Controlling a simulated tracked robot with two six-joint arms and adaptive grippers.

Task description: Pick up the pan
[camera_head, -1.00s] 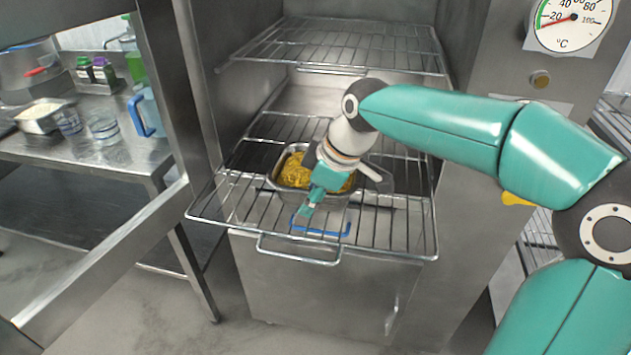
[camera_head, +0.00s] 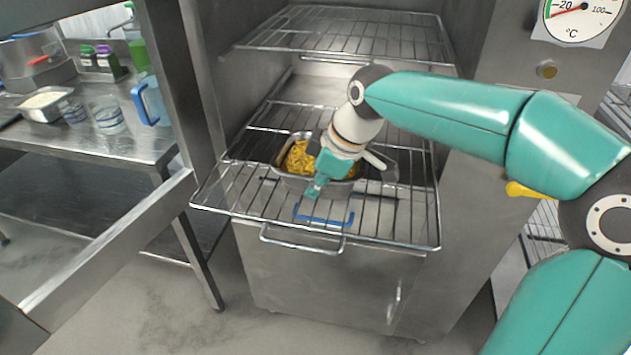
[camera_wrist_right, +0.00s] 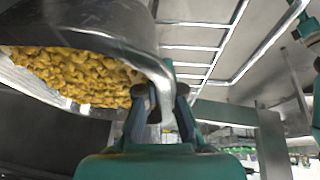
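The metal pan (camera_head: 300,184) holds yellow food pieces and sits at the pulled-out middle rack in the head view. My right gripper (camera_head: 314,190) reaches down over its right front part and hides some of it. In the right wrist view the pan (camera_wrist_right: 110,20) fills the upper left. The two fingers of my right gripper (camera_wrist_right: 160,95) stand on either side of a metal strip at the pan's edge and look closed on it. I cannot tell whether the pan is clear of the rack. My left gripper is not in view.
The wire rack (camera_head: 400,215) sticks out of the steel cabinet, with another rack (camera_head: 345,40) above. A blue bar (camera_head: 322,220) shows near its front. At left, a steel table (camera_head: 130,145) bears a tray (camera_head: 45,105), cups, bottles and a blue-handled jug (camera_head: 152,100). A door frame stands between.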

